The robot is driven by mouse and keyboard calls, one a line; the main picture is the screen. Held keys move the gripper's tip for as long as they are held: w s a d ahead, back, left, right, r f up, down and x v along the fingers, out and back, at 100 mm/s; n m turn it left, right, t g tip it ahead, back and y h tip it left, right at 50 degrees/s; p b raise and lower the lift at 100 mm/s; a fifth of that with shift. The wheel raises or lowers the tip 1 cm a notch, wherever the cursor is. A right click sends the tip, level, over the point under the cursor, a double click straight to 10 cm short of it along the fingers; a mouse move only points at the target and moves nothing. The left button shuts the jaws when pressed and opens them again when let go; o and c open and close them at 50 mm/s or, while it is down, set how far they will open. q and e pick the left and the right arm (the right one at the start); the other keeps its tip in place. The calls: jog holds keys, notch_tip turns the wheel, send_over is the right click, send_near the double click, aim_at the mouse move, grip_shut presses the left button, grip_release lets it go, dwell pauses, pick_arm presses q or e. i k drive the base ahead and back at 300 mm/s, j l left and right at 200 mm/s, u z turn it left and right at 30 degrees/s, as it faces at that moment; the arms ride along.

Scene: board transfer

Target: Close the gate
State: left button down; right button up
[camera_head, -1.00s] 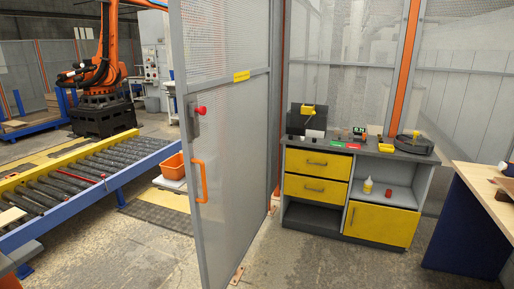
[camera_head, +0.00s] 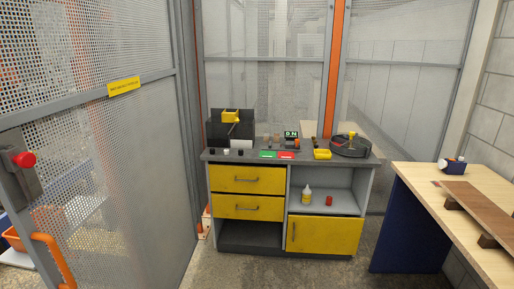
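The gate (camera_head: 125,165) is a grey framed mesh panel with a yellow label. It fills the left side of the head view, close to me, and stands swung out into the room. A grey latch box with a red knob (camera_head: 25,159) and an orange handle (camera_head: 55,262) are at its near left edge. Neither of my grippers shows in the view.
A grey workbench (camera_head: 372,160) with yellow drawers stands ahead against the mesh fence. A wooden table (camera_head: 482,210) with a blue side panel and a brown board (camera_head: 490,207) is at the right. Concrete floor between them and the gate is clear.

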aim_at(12, 198)
jog(key=i, duration=0.8)
jog(key=i+l, duration=0.15)
jog(key=i, duration=0.65)
